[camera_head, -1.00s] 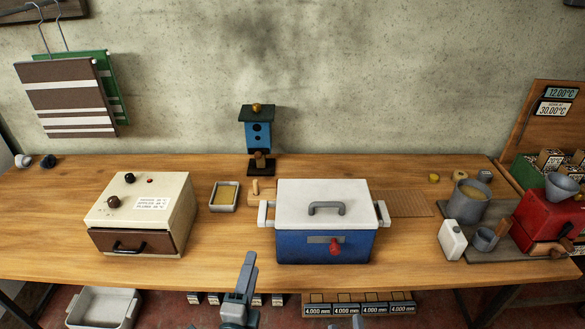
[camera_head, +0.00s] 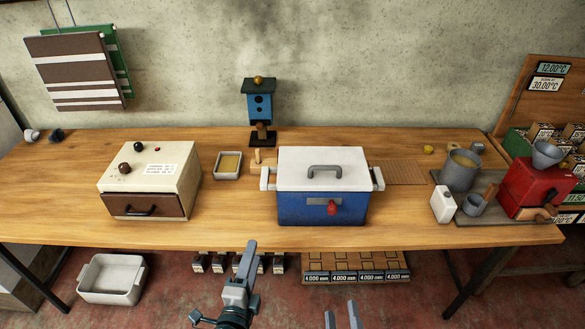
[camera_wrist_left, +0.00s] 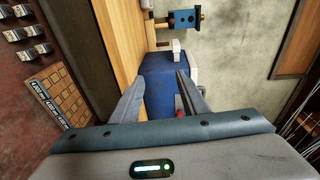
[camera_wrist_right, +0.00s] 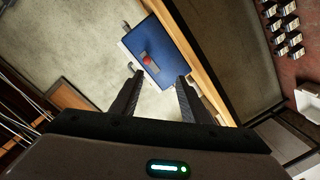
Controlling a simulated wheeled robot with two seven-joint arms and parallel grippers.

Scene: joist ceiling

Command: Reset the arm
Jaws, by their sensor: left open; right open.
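My left gripper (camera_head: 245,262) is in front of the table's front edge, seen from above in the head view. Its fingers are apart and empty in the left wrist view (camera_wrist_left: 162,98). My right gripper (camera_head: 341,316) shows only its two fingertips at the bottom of the head view. Its fingers are apart and empty in the right wrist view (camera_wrist_right: 158,80). Both wrist views face the blue box with a white lid (camera_head: 322,205), which stands on the wooden table (camera_head: 415,225). Neither gripper appears to touch anything.
A red machine (camera_head: 530,187) and a grey pot (camera_head: 460,168) are at the right. A white bin (camera_head: 112,280) lies on the floor.

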